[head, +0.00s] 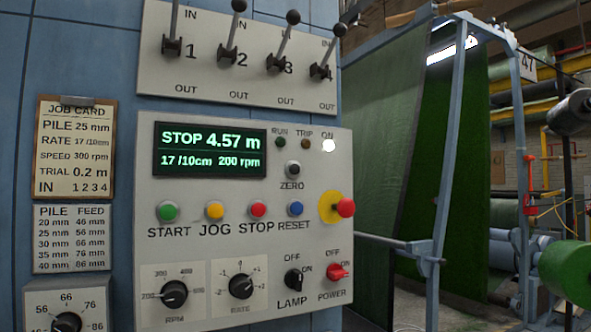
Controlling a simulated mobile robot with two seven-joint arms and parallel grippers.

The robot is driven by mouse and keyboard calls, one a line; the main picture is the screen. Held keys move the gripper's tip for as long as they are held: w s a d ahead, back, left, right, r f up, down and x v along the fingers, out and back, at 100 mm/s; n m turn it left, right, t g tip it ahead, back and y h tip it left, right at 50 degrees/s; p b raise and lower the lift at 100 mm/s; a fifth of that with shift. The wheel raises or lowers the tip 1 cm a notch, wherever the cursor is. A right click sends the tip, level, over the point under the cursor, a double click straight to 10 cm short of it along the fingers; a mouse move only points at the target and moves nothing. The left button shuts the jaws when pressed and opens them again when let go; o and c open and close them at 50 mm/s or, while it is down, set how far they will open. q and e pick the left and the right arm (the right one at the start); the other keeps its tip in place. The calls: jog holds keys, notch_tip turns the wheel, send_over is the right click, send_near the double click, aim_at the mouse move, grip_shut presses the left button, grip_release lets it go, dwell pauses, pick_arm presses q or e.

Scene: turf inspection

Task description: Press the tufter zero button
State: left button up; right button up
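The zero button (293,169) is a small black round button with a light collar, above the label ZERO on the grey control panel (205,295). It sits right of the green-lit display (210,151), which reads STOP 4.57 m, 17 /10cm, 200 rpm. Nothing covers the button. Below it are the green START (168,211), yellow JOG (214,210), red STOP (258,209) and blue RESET (295,208) buttons. The ON lamp (328,146) glows white; the RUN and TRIP lamps look dark. Neither of my grippers is in view.
A red emergency knob (345,207) on a yellow plate sticks out at the panel's right. Four levers stand on the upper panel (150,75), over IN/OUT marks. A job card (75,150) and feed table (72,239) hang left. Green turf (440,170) hangs behind a blue frame.

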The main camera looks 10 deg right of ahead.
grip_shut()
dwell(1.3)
